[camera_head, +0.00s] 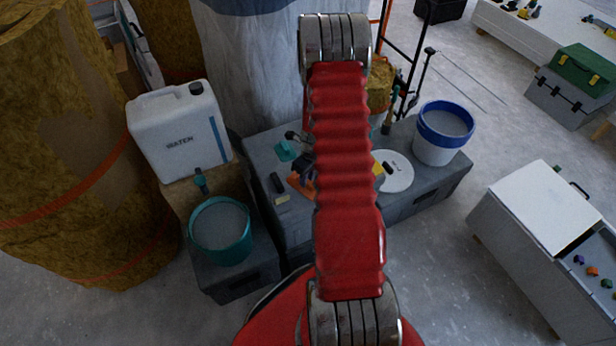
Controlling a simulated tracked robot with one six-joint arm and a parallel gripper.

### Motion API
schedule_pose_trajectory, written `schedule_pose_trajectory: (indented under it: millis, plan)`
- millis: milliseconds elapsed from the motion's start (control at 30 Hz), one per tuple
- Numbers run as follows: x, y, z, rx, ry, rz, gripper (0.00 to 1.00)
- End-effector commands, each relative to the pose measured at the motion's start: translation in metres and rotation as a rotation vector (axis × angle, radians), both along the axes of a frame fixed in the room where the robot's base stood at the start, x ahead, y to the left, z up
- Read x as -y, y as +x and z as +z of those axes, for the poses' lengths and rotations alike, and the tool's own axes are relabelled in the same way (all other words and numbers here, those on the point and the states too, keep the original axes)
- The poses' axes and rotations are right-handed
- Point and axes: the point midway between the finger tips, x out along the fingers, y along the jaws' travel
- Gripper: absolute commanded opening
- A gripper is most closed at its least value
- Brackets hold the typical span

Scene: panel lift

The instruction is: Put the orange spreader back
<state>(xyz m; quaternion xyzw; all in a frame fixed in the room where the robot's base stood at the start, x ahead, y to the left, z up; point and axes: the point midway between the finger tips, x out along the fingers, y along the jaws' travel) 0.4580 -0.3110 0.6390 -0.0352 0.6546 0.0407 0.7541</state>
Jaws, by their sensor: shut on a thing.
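A small orange piece (301,186) shows at the left edge of my red arm link, over the grey bench top. A dark part sits against it. Most of it is hidden behind the link, so I cannot tell whether it is the orange spreader or whether it is held. My gripper is not clearly visible; my own arm covers the middle of the view.
A white water canister (178,135) and a teal bucket (220,232) stand at left. A white bucket with a blue rim (443,135) and a white round lid (397,172) are at right. A grey bench (258,160) lies behind my arm.

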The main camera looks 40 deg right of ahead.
Motion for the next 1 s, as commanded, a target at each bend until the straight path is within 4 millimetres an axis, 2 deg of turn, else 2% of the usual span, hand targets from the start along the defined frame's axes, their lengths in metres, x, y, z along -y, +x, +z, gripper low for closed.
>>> schedule_pose_trajectory:
  millis: [300,333,600,1000]
  plan:
    - [-0.0001,0.0004,-0.0015,0.000,0.000,0.000,0.00]
    - [-0.0002,0.0003,-0.0019,0.000,0.000,0.000,0.19]
    - [-0.0004,0.0005,-0.0014,0.000,0.000,0.001,0.37]
    - [-0.0002,0.0002,0.0044,0.001,0.000,0.002,0.37]
